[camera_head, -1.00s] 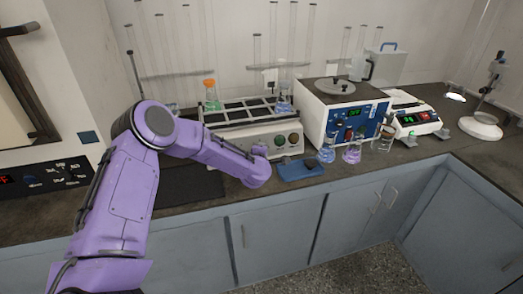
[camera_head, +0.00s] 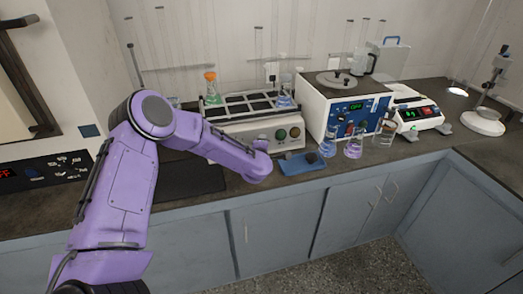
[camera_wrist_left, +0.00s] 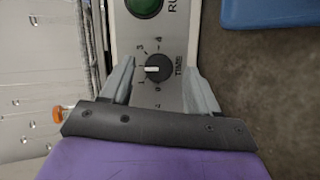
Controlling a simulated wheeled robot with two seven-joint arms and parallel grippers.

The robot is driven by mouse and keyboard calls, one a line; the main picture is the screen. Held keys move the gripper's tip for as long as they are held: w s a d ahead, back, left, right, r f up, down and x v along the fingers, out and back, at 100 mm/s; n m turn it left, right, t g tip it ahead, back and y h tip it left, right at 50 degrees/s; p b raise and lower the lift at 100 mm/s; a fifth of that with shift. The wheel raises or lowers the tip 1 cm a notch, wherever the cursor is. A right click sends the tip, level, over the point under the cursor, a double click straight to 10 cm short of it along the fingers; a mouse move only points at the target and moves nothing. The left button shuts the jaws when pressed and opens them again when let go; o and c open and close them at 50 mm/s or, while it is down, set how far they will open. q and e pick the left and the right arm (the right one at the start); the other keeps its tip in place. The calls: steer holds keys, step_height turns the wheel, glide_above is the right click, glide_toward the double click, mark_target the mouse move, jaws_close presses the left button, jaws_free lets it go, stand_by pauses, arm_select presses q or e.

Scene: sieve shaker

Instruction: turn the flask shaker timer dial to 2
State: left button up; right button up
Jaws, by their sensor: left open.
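The flask shaker (camera_head: 228,131) stands on the counter, with a rack of dark slots on top and green and red-brown buttons on its front. In the left wrist view its timer dial (camera_wrist_left: 157,68) is a round black knob with a white pointer. The pointer points left, between the printed 1 and 3; I cannot make out a 2 there. My left gripper (camera_wrist_left: 160,66) is open, with one finger on each side of the dial. Gaps show between the fingers and the knob. In the head view my purple wrist hides the dial and fingers. My right gripper is not in view.
A blue tray (camera_head: 303,164) lies right of my wrist on the counter. Flasks (camera_head: 353,147) stand before a white and blue centrifuge-like device (camera_head: 345,102). An orange-capped flask (camera_head: 211,87) stands on the shaker. The counter's front edge runs below my arm.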

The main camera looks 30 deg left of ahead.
arm_select(q)
steer(key=b+v, duration=0.1)
steer(key=v, duration=0.8)
steer(key=shift+s, duration=0.2)
steer(key=shift+d+r, duration=0.1)
steer(key=shift+d, duration=0.05)
